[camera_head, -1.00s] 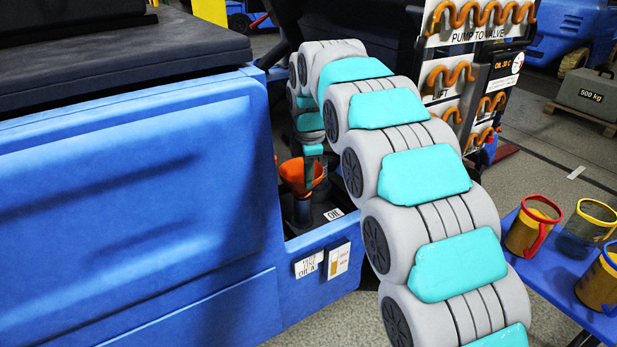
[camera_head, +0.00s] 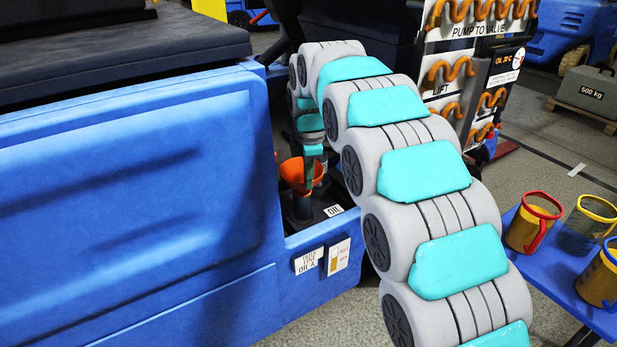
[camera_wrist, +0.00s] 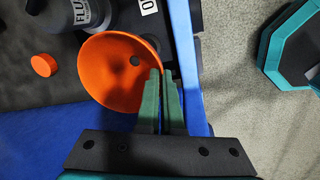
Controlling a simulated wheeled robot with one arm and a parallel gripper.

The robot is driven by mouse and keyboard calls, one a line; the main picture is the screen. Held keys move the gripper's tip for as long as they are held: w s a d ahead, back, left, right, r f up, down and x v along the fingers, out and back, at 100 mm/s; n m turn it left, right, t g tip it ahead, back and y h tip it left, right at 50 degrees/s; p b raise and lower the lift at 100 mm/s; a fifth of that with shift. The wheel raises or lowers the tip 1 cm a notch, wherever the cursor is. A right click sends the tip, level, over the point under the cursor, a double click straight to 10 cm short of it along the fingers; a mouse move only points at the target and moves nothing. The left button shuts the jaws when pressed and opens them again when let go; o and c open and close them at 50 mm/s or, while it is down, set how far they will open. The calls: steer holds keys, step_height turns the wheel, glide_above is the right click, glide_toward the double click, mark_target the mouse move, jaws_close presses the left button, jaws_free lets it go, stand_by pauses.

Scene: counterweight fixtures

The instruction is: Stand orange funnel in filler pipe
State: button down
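The orange funnel (camera_head: 292,174) is in the open bay of the blue machine, wide mouth up. It also shows in the wrist view (camera_wrist: 108,75), where I look down into its bowl and see the dark hole. My gripper (camera_wrist: 161,72) has its two green fingers close together at the funnel's right rim, one inside the bowl and one outside, with the rim between them. A dark upright pipe-like part (camera_head: 302,208) shows directly below the funnel in the head view. Whether the spout is inside it is hidden.
An orange cap (camera_wrist: 43,65) and a grey bottle (camera_wrist: 88,12) lie near the funnel. The bay's blue wall (camera_wrist: 186,60) is close on the right. A blue table (camera_head: 545,270) with several mugs stands at right.

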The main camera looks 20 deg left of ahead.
steer(key=shift+f, duration=0.2)
steer(key=c, duration=1.4)
jaws_free()
steer(key=shift+f, duration=0.1)
steer(key=o, duration=0.4)
steer(key=shift+r, duration=0.25)
step_height(320, 180, up, 10)
steer(key=s+p, duration=0.1)
steer(key=p, duration=0.1)
steer(key=shift+d, duration=0.3)
steer(key=shift+s+f, duration=0.1)
steer(key=shift+f, duration=0.05)
